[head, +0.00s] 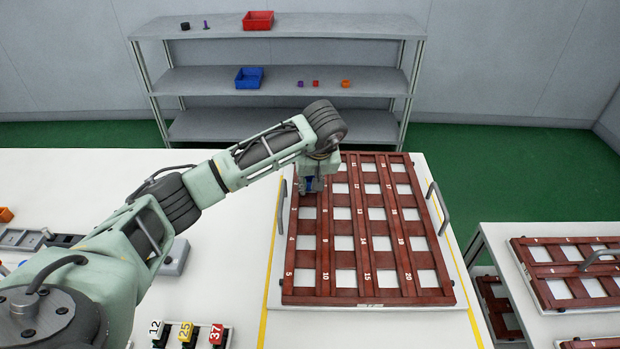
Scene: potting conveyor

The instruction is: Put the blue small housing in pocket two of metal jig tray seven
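The metal jig tray (350,299) is a red-brown grid with white-floored, numbered pockets, flat on the white table; the mark on its front edge is too small to read. My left arm reaches in from the left. My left gripper (312,187) points down over the tray's far left part, behind the pocket marked 3, around pocket two. A small dark blue piece, seemingly the blue small housing (311,183), shows between its fingers, which appear closed on it. The gripper hides most of it and the pocket; I cannot tell whether it touches the tray. My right gripper is out of view.
Metal handles (438,207) stand at the tray's sides. Numbered blocks (187,333) stand at the front left, with grey fixtures (20,238) and an orange part (6,214) farther left. Another tray (575,272) lies on the right table. A shelf (280,80) with bins stands behind.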

